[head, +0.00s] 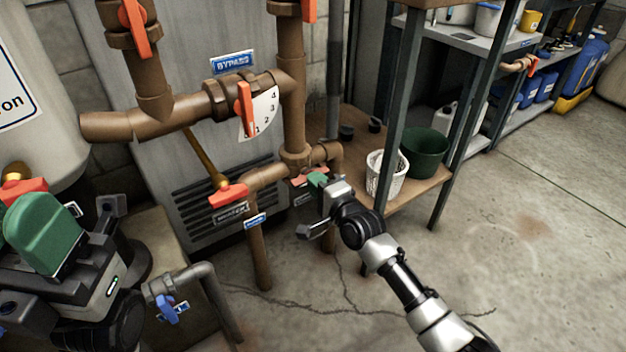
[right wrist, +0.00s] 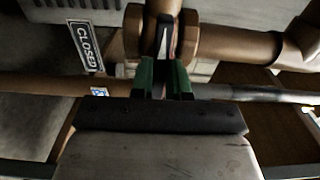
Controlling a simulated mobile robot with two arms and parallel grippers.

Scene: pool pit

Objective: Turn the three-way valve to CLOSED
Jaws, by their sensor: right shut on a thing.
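The three-way valve's red-orange handle (head: 299,180) sits on the brown pipe tee low in the middle of the head view. My right gripper (head: 318,180) is at this handle, its green fingertips closed on it. In the right wrist view, the handle (right wrist: 163,42) stands between the green fingers (right wrist: 164,80), in front of a round brown fitting. A CLOSED plate (right wrist: 85,46) shows to the left of the fingers. The fingers partly hide the handle. My left gripper (head: 45,235) is large at the left edge, away from this valve; its jaw opening cannot be made out.
Other red handles sit on nearby pipes, one beside a numbered dial (head: 262,115) under a BYPASS label (head: 233,62). A blue-handled tap (head: 172,308) is at lower left. A shelf post (head: 388,110), white basket (head: 385,175) and green bucket (head: 425,152) stand right. Floor at right is clear.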

